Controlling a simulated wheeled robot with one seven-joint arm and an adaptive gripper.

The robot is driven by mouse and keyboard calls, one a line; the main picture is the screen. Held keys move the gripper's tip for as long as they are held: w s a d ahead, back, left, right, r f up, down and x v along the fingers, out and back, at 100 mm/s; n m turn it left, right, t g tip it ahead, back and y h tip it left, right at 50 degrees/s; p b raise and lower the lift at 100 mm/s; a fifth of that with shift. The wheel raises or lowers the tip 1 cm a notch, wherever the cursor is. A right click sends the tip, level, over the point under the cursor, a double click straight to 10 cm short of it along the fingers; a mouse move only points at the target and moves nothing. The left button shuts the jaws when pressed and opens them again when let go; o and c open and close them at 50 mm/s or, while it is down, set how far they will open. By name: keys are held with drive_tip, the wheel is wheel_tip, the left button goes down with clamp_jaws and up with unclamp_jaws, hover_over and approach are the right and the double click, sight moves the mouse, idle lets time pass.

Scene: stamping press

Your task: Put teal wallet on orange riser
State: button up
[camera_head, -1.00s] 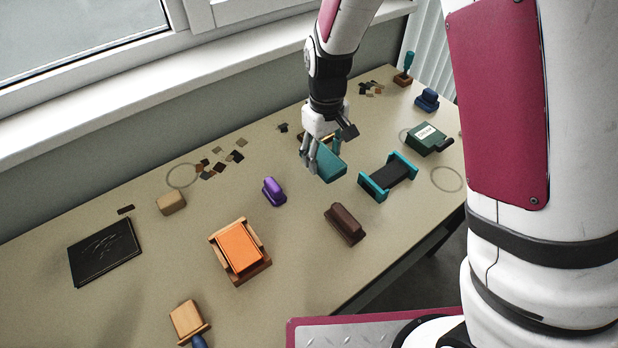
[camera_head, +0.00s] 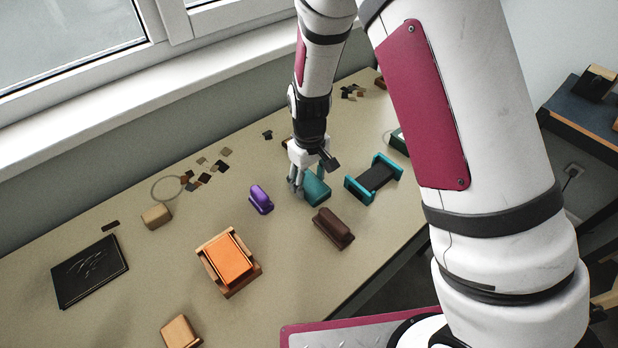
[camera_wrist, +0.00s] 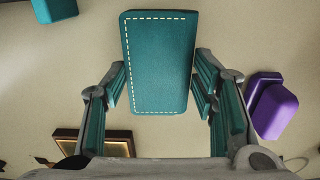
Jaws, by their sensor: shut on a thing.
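The teal wallet (camera_head: 317,187) is between the fingers of my gripper (camera_head: 308,183), over the far middle part of the table. In the wrist view the wallet (camera_wrist: 160,62), with pale stitching along its edge, is gripped between the two fingers (camera_wrist: 162,85). Its height above the table is hard to judge. The orange riser (camera_head: 229,258) sits in a wooden frame on the table, left of and nearer than my gripper. Its top is bare. The fingers partly hide the wallet in the head view.
A purple block (camera_head: 261,199) lies between the wallet and the riser. A dark brown block (camera_head: 333,228) lies just nearer than the wallet, and a teal-and-black stand (camera_head: 374,178) to its right. A black folder (camera_head: 89,271) and tan block (camera_head: 156,216) lie left.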

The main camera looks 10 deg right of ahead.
sight(309, 184)
drive_tip(key=o, duration=1)
drive_tip(key=shift+c, duration=0.2)
wheel_tip(309, 184, up, 12)
drive_tip(key=shift+r, duration=0.15)
